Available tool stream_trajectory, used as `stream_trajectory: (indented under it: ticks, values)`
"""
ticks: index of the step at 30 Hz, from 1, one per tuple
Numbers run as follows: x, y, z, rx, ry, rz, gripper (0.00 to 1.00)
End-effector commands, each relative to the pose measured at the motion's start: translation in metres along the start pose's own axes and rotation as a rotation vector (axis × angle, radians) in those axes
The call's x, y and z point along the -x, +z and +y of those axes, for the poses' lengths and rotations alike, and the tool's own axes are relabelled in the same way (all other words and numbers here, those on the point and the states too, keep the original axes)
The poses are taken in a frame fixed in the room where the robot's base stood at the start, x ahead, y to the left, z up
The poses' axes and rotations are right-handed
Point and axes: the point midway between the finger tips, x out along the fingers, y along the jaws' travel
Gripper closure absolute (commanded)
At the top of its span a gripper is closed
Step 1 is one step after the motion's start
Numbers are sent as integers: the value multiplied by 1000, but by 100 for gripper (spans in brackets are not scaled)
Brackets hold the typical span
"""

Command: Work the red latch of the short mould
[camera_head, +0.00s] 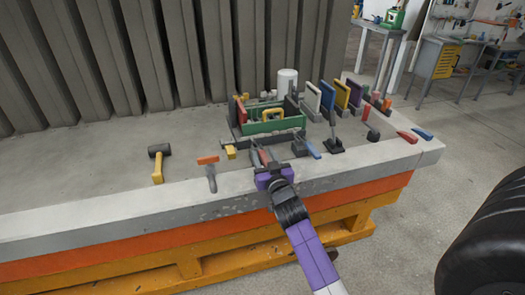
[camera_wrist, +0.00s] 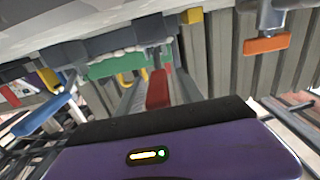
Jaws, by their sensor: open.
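The red latch (camera_wrist: 158,88) shows as a red handle near the middle of the wrist view, just ahead of my gripper's dark front edge. In the head view a red part (camera_head: 265,156) shows at the tip of my gripper (camera_head: 263,158), at the slab's front edge. My gripper is open. The red handle appears in line with the jaws; I cannot tell whether they touch it. The green-walled box (camera_head: 275,127), also in the wrist view (camera_wrist: 117,67), lies just behind. I cannot make out which part is the short mould.
An orange-handled latch (camera_head: 208,160) and a yellow block (camera_head: 230,152) are to the left. A blue-handled latch (camera_head: 309,148) is close on the right. A mallet (camera_head: 158,162) lies further left. Several coloured panels (camera_head: 328,95) stand behind right. The slab's left side is clear.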

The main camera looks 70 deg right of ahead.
Motion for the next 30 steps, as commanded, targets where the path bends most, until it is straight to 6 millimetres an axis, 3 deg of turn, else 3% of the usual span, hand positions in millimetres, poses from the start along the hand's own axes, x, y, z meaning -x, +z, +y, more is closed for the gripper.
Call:
stream_trajectory:
  ticks: [4,13,20,30]
  values:
    - [-11,-1,0,-1,1,-1,56]
    - [-13,0,0,-1,0,0,56]
    - [-13,0,0,-1,0,0,100]
    - [-13,0,0,-1,0,0,100]
